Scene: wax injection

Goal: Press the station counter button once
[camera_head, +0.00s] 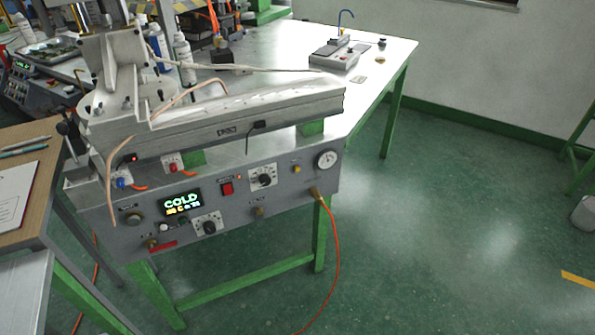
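A grey machine with a control panel (230,205) stands at the near end of a white bench. The panel has a lit display (183,201) reading "COLD", a red switch (227,188), a small yellow button (296,169), several knobs and a round gauge (326,159). Further back on the bench lies a small grey box (335,57) with dark parts on top. A dark round piece (382,43) sits to its right. No part is clearly labelled as the counter button, so I cannot tell which it is. Neither of my grippers is in view.
Bottles (184,60) and tools crowd the bench's back left. A wooden side table (38,205) with paper and pens stands at the left. An orange hose (336,250) hangs from the panel to the floor. The green floor (440,220) at the right is mostly clear.

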